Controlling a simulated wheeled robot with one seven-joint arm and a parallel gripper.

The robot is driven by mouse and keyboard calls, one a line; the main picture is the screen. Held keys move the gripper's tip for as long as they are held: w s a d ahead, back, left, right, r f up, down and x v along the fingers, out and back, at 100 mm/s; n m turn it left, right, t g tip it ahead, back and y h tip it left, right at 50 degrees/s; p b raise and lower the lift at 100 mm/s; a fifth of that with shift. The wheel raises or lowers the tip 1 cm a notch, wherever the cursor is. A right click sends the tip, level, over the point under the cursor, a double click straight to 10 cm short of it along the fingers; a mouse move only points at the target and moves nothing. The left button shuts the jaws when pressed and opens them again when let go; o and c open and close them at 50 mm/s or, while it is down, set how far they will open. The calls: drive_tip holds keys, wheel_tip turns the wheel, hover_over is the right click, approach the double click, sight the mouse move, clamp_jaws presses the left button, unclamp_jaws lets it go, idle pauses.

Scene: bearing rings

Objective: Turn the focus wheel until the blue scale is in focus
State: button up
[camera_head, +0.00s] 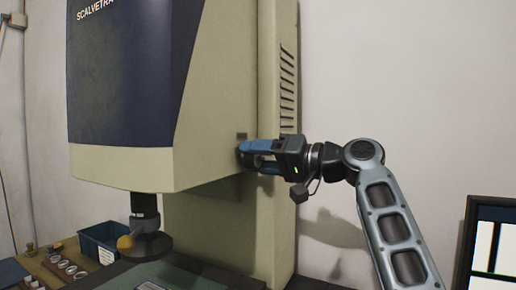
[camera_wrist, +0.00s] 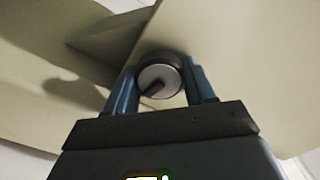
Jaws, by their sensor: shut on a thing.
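The focus wheel (camera_wrist: 160,77) is a dark round knob with a pale face and a dark mark on it. It sits on the side of the beige and dark-blue machine (camera_head: 215,110). In the wrist view it lies between the two blue fingers of my gripper (camera_wrist: 160,90), which is shut on it. In the head view my gripper (camera_head: 255,153) reaches in from the right against the machine's side, and its fingers hide most of the wheel. A monitor (camera_head: 492,240) is cut off at the right edge.
A dark lens column (camera_head: 146,222) with a yellow part hangs below the machine head, above the stage (camera_head: 165,272). A blue bin (camera_head: 100,240) and several rings (camera_head: 68,267) are on the bench at left. The wall side right of the machine is open.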

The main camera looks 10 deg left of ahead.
drive_tip(key=shift+d+m, duration=0.1)
drive_tip(key=shift+m, duration=0.2)
drive_tip(key=o, duration=1)
drive_tip(key=shift+b+v, duration=0.45)
drive_tip(key=shift+v, duration=3.4)
